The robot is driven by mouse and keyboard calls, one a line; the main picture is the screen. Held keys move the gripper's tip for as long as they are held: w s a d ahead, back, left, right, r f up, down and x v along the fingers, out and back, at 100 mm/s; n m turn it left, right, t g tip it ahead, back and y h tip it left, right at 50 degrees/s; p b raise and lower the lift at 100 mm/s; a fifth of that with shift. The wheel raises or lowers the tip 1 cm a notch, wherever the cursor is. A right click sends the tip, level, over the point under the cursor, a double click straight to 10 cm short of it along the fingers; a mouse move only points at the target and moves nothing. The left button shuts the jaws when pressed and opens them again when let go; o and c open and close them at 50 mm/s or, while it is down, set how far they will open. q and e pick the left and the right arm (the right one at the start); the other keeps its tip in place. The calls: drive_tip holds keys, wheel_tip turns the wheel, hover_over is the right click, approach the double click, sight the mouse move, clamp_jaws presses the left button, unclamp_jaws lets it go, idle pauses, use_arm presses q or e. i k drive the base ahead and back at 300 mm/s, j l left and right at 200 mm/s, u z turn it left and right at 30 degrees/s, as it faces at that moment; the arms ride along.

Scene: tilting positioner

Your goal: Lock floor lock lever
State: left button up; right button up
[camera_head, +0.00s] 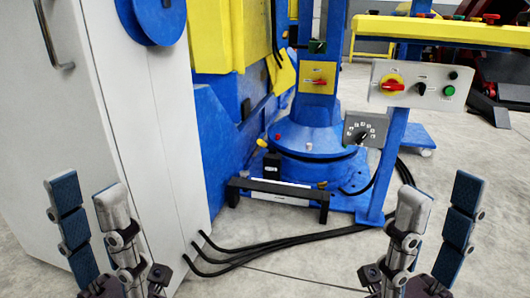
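The blue positioner base (310,143) stands on the floor in the middle distance. A black block with a pale label (272,166) stands just below. I cannot tell for certain which of these is the floor lock lever, or its position. My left gripper (87,187) is open and empty at the lower left, in front of the white cabinet. My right gripper (443,187) is open and empty at the lower right. Both are well apart from the base.
A black bar frame (279,187) stands low before the base. Black cables (270,246) cross the floor. The white cabinet (150,130) fills the left. A blue post (385,165) and a grey control panel (415,85) stand at right. Floor between my grippers is mostly clear.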

sight(259, 141)
drive_tip(key=i+u, duration=0.1)
drive_tip(key=u, duration=0.25)
drive_tip(key=i+u, duration=0.1)
drive_tip(key=u, duration=0.25)
drive_tip(key=i+l+u, duration=0.45)
drive_tip(key=i+l, duration=0.75)
drive_tip(key=l, duration=0.1)
